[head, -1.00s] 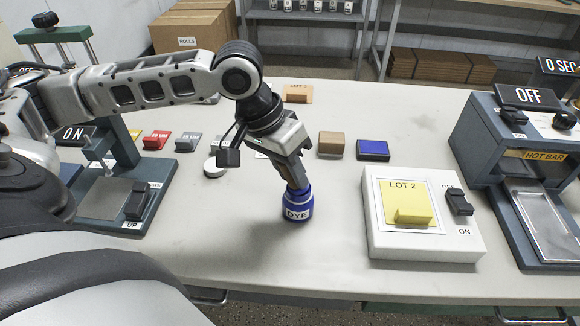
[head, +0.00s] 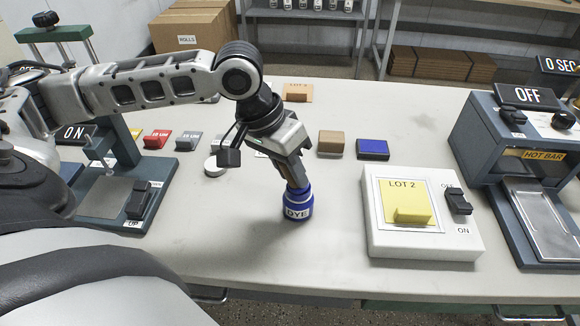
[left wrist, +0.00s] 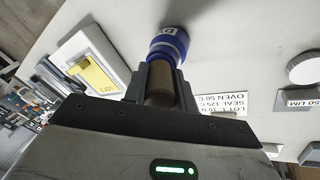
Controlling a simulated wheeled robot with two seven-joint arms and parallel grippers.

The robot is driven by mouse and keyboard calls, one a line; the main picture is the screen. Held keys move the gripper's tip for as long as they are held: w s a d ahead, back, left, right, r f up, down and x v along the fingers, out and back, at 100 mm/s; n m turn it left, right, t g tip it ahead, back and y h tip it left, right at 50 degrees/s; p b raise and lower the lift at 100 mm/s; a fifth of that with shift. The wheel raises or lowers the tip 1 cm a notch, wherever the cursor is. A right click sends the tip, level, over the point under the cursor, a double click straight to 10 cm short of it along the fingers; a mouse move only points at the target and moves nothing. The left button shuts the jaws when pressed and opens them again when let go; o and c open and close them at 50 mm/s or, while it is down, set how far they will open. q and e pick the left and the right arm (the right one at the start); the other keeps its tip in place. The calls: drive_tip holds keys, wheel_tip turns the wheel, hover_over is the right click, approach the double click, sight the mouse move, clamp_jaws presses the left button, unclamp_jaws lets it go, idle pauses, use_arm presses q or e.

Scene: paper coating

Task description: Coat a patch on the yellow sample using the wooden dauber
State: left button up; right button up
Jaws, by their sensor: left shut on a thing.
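The yellow sample (head: 407,195), marked LOT 2 and with a raised yellow block on it, lies on a white switch box (head: 415,244) at right. It also shows in the left wrist view (left wrist: 94,75). My left gripper (head: 296,181) points down near the table's middle, left of the sample. It is shut on a brown cylinder that looks like the wooden dauber (left wrist: 160,84). The dauber's lower end meets a blue jar (head: 298,205) marked DYE and is hidden there. The jar also shows in the left wrist view (left wrist: 170,43). My right gripper is not in view.
A brown block (head: 331,142) and a blue pad (head: 373,149) lie behind. The HOT BAR machine (head: 505,140) stands at right, reading OFF. A press (head: 112,198) is at left, near several coloured blocks. The table between jar and white box is clear.

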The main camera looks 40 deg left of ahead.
use_arm(q)
drive_tip(key=shift+s+f, duration=0.15)
drive_tip(key=shift+f, duration=0.05)
wheel_tip(320, 180, up, 3)
drive_tip(key=p, duration=0.3)
drive_tip(key=shift+p, duration=0.4)
drive_tip(key=shift+w+r+p, duration=0.2)
drive_tip(key=shift+r+p, duration=0.25)
drive_tip(key=shift+r, duration=1.7)
